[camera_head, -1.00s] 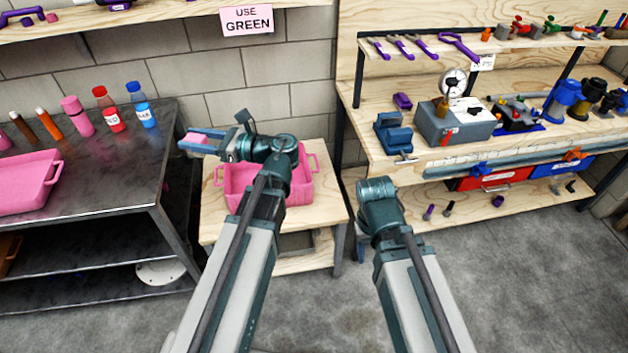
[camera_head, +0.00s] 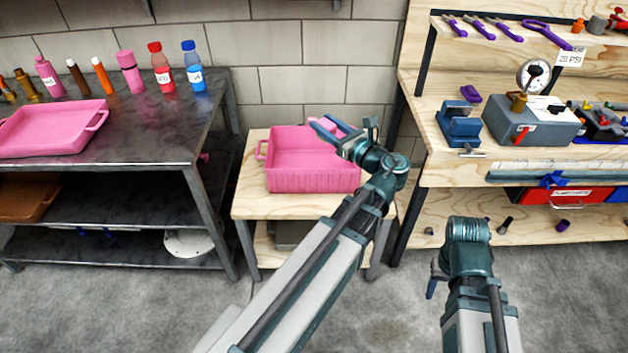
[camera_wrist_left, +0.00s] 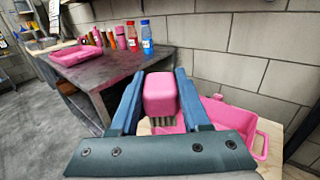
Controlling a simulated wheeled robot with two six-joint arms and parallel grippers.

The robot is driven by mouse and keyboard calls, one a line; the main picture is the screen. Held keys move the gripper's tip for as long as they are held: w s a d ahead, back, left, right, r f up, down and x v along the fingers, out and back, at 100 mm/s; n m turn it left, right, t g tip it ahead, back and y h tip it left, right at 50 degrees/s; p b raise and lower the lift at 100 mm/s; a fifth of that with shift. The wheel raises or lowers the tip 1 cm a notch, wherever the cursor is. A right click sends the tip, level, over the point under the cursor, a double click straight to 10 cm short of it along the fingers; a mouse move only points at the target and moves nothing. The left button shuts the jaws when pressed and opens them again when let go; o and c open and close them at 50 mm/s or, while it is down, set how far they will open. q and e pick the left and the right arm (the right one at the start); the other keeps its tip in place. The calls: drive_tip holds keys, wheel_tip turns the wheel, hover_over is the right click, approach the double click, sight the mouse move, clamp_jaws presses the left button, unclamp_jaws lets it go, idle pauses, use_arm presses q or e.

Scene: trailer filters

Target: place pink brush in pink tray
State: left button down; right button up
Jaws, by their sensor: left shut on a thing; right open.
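The pink brush (camera_wrist_left: 160,95), a pink block with grey bristles below, is held between the blue fingers of my left gripper (camera_wrist_left: 158,100) in the left wrist view. In the head view my left gripper (camera_head: 325,130) is over the back right part of a deep pink tray (camera_head: 312,180) on a small wooden table. The brush is hard to tell from the tray there. In the left wrist view the tray (camera_wrist_left: 245,135) shows behind and below the brush, partly hidden by the gripper. My right gripper (camera_head: 433,280) is low at the right, over the floor, apart from everything.
A shallower pink tray (camera_head: 55,146) lies on the dark metal table (camera_head: 150,135) at the left, with several bottles behind it. A wooden workbench (camera_head: 445,165) with tools stands at the right. A block wall (camera_head: 290,45) closes the back.

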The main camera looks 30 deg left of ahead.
use_arm(q)
drive_tip(key=w+d+f+m+t+h+b, duration=0.2)
drive_tip(key=d+f+b, duration=0.3)
drive_tip(key=f+b, duration=0.5)
drive_tip(key=w+d+f+m+t+h+b, duration=0.3)
drive_tip(key=w+d+f+t+b, duration=0.1)
drive_tip(key=f+b, duration=0.6)
drive_tip(key=w+d+f+m+t+h+b, duration=0.2)
drive_tip(key=d+f+b, duration=0.4)
drive_tip(key=f+b, duration=0.4)
wheel_tip(320, 180, down, 3)
drive_tip(key=shift+w+r+m+t+h, duration=0.15)
drive_tip(key=shift+w+m+t+h, duration=0.35)
drive_tip(key=shift+w, duration=0.6)
drive_tip(key=shift+y, duration=0.3)
drive_tip(key=x, duration=1.8)
drive_tip(key=shift+w, duration=0.1)
wheel_tip(320, 180, down, 4)
drive_tip(key=b, duration=0.4)
drive_tip(key=shift+r, duration=0.3)
